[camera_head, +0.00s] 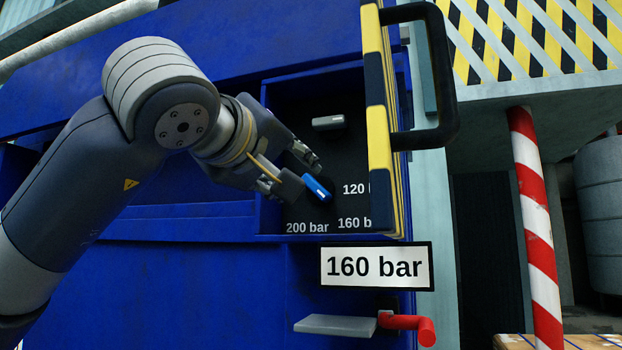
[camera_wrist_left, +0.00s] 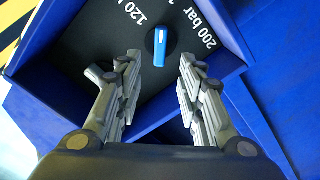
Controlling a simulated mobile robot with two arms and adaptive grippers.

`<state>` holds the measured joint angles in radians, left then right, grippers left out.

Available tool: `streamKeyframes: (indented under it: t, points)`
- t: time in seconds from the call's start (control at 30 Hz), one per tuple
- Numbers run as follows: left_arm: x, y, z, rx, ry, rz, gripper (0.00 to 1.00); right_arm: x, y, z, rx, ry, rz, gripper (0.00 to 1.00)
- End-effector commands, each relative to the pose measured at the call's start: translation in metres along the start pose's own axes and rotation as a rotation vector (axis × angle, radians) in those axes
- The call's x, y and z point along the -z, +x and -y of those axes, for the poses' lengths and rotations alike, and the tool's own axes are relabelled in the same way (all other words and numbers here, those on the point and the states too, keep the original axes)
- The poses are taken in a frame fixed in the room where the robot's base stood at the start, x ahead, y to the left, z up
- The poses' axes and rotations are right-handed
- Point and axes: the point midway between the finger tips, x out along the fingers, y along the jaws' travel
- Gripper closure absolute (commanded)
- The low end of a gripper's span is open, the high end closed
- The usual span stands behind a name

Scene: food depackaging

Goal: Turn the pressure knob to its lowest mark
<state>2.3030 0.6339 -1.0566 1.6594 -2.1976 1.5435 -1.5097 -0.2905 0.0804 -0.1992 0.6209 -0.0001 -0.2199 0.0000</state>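The pressure knob (camera_head: 317,189) is a blue bar-shaped handle on a dark panel inside the open blue box. Beside it are the marks 120 (camera_head: 355,188), 160 bar (camera_head: 354,223) and 200 bar (camera_head: 307,228). The knob (camera_wrist_left: 160,47) also shows in the left wrist view, between the 120 and 200 bar marks. A sign below the box (camera_head: 375,266) reads 160 bar. My left gripper (camera_head: 309,176) is open at the knob; in the wrist view its fingers (camera_wrist_left: 156,72) stand apart on either side, not touching it. My right gripper is not in view.
A yellow-and-black striped door edge with a black handle (camera_head: 447,75) stands open at the box's right and partly covers the marks. A grey handle (camera_head: 328,122) sits higher on the panel. A red lever (camera_head: 408,325) and grey plate (camera_head: 336,325) project below.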

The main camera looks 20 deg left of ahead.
Motion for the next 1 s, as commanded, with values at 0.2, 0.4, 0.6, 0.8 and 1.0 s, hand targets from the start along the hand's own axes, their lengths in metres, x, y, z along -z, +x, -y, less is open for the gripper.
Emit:
streamKeyframes:
  t: [0.2, 0.4, 0.6, 0.8, 1.0]
  points:
    - [0.002, 0.045, -0.002, 0.005, -0.003, 0.006, 0.65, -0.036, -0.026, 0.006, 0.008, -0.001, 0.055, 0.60]
    - [0.001, 0.072, -0.001, 0.003, -0.004, 0.005, 0.65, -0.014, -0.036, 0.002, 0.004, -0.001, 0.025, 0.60]
    - [-0.001, 0.081, 0.000, 0.001, -0.003, 0.005, 0.65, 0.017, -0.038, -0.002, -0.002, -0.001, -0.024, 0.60]
    - [-0.001, 0.081, 0.001, 0.001, -0.003, 0.005, 0.65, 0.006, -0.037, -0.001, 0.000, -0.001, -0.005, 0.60]
    - [-0.001, 0.081, 0.001, 0.001, -0.003, 0.005, 1.00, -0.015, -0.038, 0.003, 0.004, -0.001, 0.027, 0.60]
